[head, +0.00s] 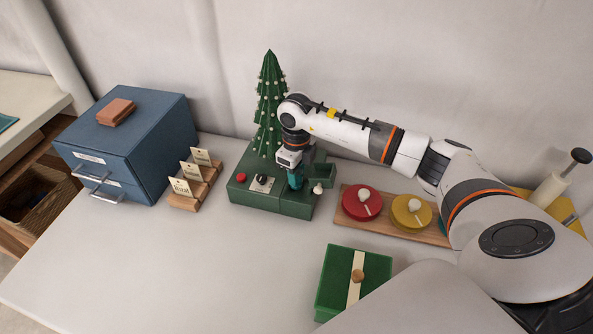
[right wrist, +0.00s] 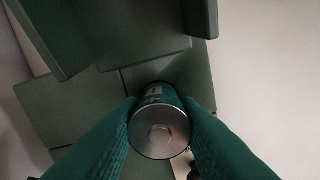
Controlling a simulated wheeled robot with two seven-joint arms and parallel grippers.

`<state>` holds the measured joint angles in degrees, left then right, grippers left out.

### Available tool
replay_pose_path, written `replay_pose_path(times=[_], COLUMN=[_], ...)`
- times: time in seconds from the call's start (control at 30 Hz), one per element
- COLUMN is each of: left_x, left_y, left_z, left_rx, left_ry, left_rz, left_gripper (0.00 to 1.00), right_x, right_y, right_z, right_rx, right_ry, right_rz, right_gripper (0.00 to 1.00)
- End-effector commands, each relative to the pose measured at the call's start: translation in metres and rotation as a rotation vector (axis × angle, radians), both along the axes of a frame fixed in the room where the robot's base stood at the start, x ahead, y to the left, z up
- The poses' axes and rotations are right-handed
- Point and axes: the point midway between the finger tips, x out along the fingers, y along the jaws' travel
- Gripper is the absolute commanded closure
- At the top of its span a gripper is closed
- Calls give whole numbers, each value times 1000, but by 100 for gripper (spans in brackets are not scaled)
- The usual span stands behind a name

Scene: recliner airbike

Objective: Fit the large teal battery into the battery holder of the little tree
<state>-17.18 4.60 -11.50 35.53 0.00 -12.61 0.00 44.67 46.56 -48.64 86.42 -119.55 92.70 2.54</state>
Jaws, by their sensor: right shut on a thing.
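The little tree (head: 269,100) is a green cone with pale beads on a green base box (head: 248,195). My right gripper (head: 295,180) points down over the right part of this base, where the battery holder is. In the right wrist view, its teal fingers are shut on the large teal battery (right wrist: 160,126), whose silver end faces the camera. Dark green blocks (right wrist: 150,30) of the base lie close beyond the battery. I cannot tell whether the battery touches the holder, as the fingers hide its sides. My left gripper is not in view.
A red knob (head: 241,178) and a switch plate (head: 262,184) sit on the base. A board with red (head: 361,202) and yellow discs (head: 411,213) lies to the right. A green box (head: 352,280) is in front; a blue drawer cabinet (head: 130,145) and card stand (head: 190,200) are left. The table's front left is clear.

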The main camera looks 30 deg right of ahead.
Motion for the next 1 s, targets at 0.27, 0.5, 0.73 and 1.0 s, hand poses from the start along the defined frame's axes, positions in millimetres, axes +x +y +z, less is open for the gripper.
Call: replay_pose_path(times=[0.27, 0.5, 0.73, 1.0], left_x=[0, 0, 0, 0], left_y=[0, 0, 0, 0], left_z=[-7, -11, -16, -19], left_rx=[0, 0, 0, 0], left_ry=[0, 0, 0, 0], left_rz=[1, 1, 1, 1], left_gripper=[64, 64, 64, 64], right_x=[0, 0, 0, 0], right_y=[0, 0, 0, 0], right_z=[-8, -14, -20, -25], right_rx=[0, 0, 0, 0], right_ry=[-1, -1, -1, -1], right_rz=[0, 0, 0, 0], right_gripper=[95, 95, 95, 66])
